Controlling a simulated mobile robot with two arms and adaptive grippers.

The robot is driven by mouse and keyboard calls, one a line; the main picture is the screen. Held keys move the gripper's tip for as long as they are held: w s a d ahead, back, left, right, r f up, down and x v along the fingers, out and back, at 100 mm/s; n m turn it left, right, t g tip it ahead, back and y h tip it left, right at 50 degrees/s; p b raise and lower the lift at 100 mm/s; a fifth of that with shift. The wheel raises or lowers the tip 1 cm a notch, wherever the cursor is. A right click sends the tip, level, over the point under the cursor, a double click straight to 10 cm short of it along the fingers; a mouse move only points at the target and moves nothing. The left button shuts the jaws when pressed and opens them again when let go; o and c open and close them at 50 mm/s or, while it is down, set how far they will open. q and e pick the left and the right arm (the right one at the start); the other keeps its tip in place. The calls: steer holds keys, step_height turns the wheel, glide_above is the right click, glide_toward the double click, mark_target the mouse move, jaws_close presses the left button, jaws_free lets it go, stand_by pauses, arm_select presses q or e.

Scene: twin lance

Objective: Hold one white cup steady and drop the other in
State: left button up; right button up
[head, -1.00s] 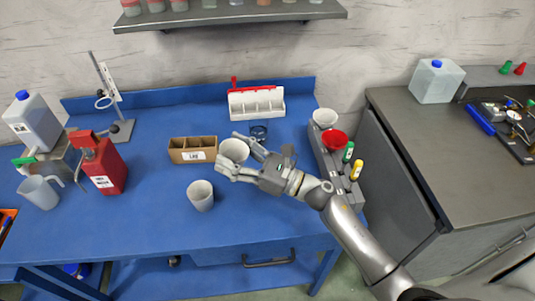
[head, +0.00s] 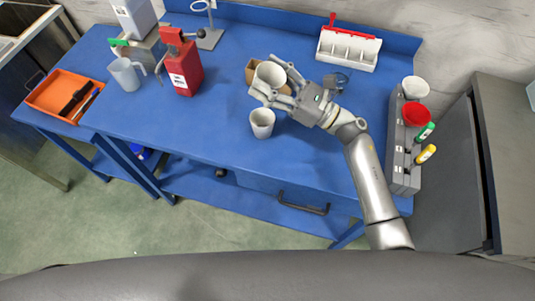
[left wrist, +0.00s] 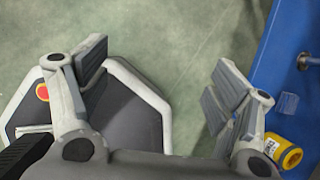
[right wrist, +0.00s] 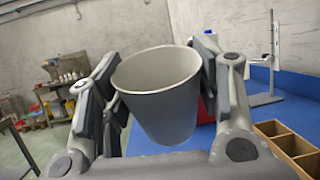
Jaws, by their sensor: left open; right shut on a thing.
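One white cup (head: 269,74) is held by my right gripper (head: 276,84), whose fingers are shut on its sides. In the right wrist view this cup (right wrist: 163,103) is upright between the fingers, its open rim showing. The other white cup (head: 262,124) stands upright on the blue table, just in front of and below the held cup in the head view. The two cups are apart. My left gripper (left wrist: 160,68) is open and empty in the left wrist view, over the floor beside the table's edge. It is not in the head view.
A cardboard divided box (head: 251,70) is partly hidden behind the held cup. A red canister (head: 183,70) and a clear jug (head: 125,74) stand left. An orange tray (head: 58,92) is far left. A grey rack (head: 402,150) stands right. The table's front left is clear.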

arm_select(q)
steer(key=w+d+r+m+t+y, duration=0.3)
steer(key=w+r, duration=0.4)
steer(key=r, duration=0.6)
steer(key=w+d+r+m+t+y, duration=0.2)
steer(key=w+r+m+t, duration=0.4)
steer(key=r, duration=0.7)
steer(key=w+d+r+m+t+y, duration=0.2)
steer(key=w+r+m+t+y, duration=0.15)
steer(key=w+r, duration=0.7)
steer(key=m+t+h, duration=0.2)
steer(key=t+h, duration=0.2)
steer(key=h, duration=0.7)
glide_toward(261, 111)
steer(key=s, duration=0.4)
steer(key=shift+s+a+r, duration=0.1)
steer(key=shift+s+r, duration=0.15)
steer(key=shift+s, duration=0.15)
steer(key=shift+w+h, duration=0.1)
steer(key=shift+h, duration=0.25)
steer(key=w, duration=1.1)
steer(key=shift+w+a, duration=0.25)
steer(key=shift+w, duration=0.1)
steer(key=c, duration=1.1)
